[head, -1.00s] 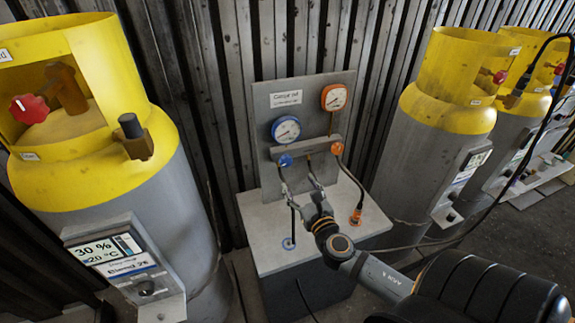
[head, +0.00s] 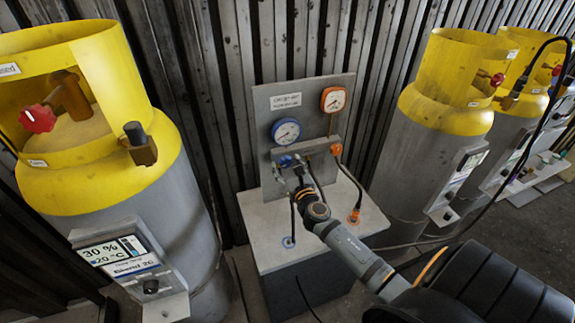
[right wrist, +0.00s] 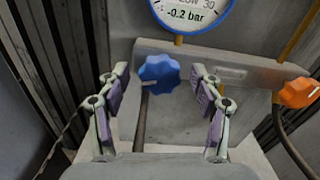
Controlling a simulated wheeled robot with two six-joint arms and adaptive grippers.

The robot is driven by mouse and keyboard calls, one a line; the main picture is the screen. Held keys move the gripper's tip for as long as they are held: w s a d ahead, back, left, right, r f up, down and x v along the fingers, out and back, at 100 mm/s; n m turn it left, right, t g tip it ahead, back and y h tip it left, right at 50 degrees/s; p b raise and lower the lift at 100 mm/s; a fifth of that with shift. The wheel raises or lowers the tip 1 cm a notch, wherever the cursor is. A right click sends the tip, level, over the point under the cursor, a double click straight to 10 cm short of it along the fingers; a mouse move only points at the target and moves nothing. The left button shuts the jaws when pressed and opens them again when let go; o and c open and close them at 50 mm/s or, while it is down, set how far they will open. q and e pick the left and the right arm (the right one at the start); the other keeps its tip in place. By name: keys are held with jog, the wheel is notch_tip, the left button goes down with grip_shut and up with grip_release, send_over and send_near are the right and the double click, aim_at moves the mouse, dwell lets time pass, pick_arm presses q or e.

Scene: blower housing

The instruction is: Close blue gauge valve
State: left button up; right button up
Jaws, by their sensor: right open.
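The blue gauge valve (right wrist: 160,74) is a lobed blue knob on the front of a grey manifold block (right wrist: 233,72), below the blue-rimmed gauge (right wrist: 190,12) reading -0.2 bar. In the head view the blue valve (head: 286,161) shows just above my right gripper (head: 298,177). In the right wrist view my right gripper (right wrist: 160,90) is open, its two purple-padded fingers apart to the left and right of the knob. The knob lies ahead, between the fingertips in the picture; no contact shows. My left gripper is in neither view.
The orange valve (head: 336,149) and orange gauge (head: 334,99) are to the right on the same panel. Hoses hang over the pale bench top (head: 262,235). A large yellow-grey cylinder (head: 130,205) stands left, and other cylinders (head: 430,150) stand right.

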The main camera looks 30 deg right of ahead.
jog(key=c, duration=1.2)
jog(key=shift+o, duration=0.2)
jog(key=shift+m, duration=0.3)
jog(key=m+b, duration=0.1)
jog(key=m, duration=0.3)
jog(key=shift+f+m+b, duration=0.1)
jog(key=shift+m+b, duration=0.2)
jog(key=m+b, duration=0.2)
jog(key=m, duration=0.3)
jog(key=m+b, duration=0.2)
jog(key=m, duration=0.4)
jog(key=shift+f, duration=0.1)
jog(key=m+b, duration=0.2)
jog(key=m, duration=0.3)
jog(key=shift+m, duration=0.3)
